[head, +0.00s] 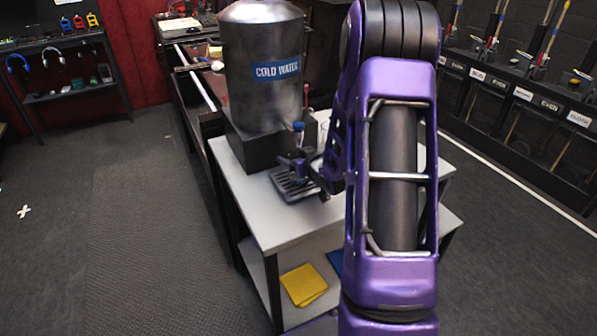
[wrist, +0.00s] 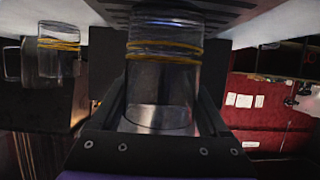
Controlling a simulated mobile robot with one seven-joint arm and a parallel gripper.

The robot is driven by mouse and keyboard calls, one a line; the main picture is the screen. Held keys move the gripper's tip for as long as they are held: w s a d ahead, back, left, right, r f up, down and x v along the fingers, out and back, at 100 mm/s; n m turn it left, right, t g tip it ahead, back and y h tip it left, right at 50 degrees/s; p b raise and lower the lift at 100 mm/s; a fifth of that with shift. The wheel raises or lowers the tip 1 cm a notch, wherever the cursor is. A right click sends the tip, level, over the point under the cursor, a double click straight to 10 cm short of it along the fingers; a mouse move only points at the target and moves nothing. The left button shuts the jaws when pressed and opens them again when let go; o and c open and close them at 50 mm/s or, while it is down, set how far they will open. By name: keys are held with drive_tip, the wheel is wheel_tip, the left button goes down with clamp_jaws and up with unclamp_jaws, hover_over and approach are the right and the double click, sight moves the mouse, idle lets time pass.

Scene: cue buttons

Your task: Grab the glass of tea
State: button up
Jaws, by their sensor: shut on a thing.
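A clear glass (wrist: 163,65) with yellow bands stands between the fingers of my gripper (wrist: 162,95) in the wrist view, which looks upside down. The fingers are shut on its sides. I cannot tell whether tea is in it. In the head view my gripper (head: 305,168) is over the drip tray (head: 290,187), below the tap of the steel "COLD WATER" urn (head: 262,95). The held glass is hard to make out there. A second clear glass (wrist: 58,62) with yellow bands and a handle is at the left of the wrist view.
The urn stands on a white-topped cart (head: 262,215). A yellow cloth (head: 303,284) lies on the cart's lower shelf. A dark bench is behind the cart. A row of labelled dark bays (head: 525,100) lines the right side.

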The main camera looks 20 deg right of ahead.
clamp_jaws()
drive_tip(key=shift+r, duration=0.15)
drive_tip(key=shift+r+p, duration=0.45)
drive_tip(key=shift+r, duration=0.2)
drive_tip(key=s, duration=0.5)
drive_tip(key=s+b, duration=0.1)
drive_tip(key=s, duration=0.9)
drive_tip(key=shift+d, duration=0.3)
drive_tip(key=shift+s+r+p, duration=0.25)
drive_tip(key=shift+s+p, duration=0.05)
drive_tip(key=shift+p, duration=0.3)
drive_tip(key=s+p, duration=0.2)
drive_tip(key=p, duration=0.1)
drive_tip(key=shift+f, duration=0.25)
drive_tip(key=shift+s+p, duration=0.15)
drive_tip(key=shift+p, duration=0.3)
